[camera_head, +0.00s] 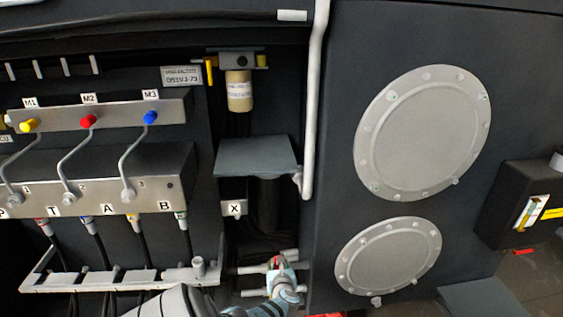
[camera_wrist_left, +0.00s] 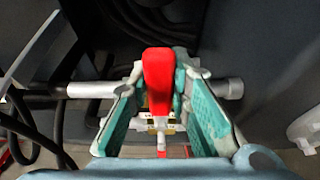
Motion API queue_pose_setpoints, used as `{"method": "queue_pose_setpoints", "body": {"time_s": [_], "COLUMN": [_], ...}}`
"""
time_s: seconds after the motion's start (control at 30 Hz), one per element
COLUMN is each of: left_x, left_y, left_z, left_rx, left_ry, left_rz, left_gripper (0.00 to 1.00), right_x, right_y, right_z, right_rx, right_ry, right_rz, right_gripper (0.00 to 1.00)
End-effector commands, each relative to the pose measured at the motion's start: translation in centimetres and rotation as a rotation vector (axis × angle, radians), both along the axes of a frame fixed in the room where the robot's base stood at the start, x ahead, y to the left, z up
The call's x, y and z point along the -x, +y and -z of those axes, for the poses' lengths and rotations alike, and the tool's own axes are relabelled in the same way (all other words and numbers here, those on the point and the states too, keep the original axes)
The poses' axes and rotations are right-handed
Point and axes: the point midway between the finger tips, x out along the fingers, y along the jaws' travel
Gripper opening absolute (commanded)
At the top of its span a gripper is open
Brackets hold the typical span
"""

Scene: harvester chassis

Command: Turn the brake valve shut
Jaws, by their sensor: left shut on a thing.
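The brake valve has a red handle (camera_wrist_left: 157,72) and sits on a grey pipe (camera_wrist_left: 92,90) that runs left to right in the left wrist view. The handle stands across the pipe in that view, between the two teal finger pads. My left gripper (camera_wrist_left: 160,88) is shut on the red handle. In the head view the left gripper (camera_head: 282,276) is at the bottom centre, at the pipes below the X label, and hides most of the valve. Only a small bit of red shows there. My right gripper is not in view.
A valve block (camera_head: 95,190) with yellow, red and blue knobbed levers is at the left. A grey shelf plate (camera_head: 256,157) and a white vertical pipe (camera_head: 314,110) are above the gripper. Black hoses (camera_wrist_left: 115,20) pass behind the valve. Two round covers (camera_head: 423,130) are at the right.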

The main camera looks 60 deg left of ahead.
Motion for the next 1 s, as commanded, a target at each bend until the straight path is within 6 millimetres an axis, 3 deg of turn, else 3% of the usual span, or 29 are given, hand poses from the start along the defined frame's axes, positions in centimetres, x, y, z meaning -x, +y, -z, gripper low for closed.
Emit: {"method": "queue_pose_setpoints", "body": {"time_s": [0.17, 0.2, 0.33, 0.77, 1.0], "left_x": [0.2, 0.2, 0.1, 0.2, 2.3], "left_y": [0.0, 0.0, -0.1, -0.9, -5.1], "left_z": [0.2, 0.2, 0.2, -0.3, -2.0], "left_rx": [-0.002, -0.001, -0.001, -0.004, 0.002], "left_ry": [0.009, 0.009, 0.007, 0.002, 0.003], "left_rz": [-0.001, 0.000, 0.002, 0.006, 0.006], "left_gripper": [0.00, 0.21, 0.39, 0.39, 0.39], "right_x": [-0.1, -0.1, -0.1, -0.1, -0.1], "right_y": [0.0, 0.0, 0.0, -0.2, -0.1], "right_z": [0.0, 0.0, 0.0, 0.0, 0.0], "right_rx": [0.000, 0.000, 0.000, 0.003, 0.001], "right_ry": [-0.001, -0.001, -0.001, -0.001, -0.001], "right_rz": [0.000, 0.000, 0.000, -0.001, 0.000], "right_gripper": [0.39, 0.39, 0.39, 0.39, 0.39]}}
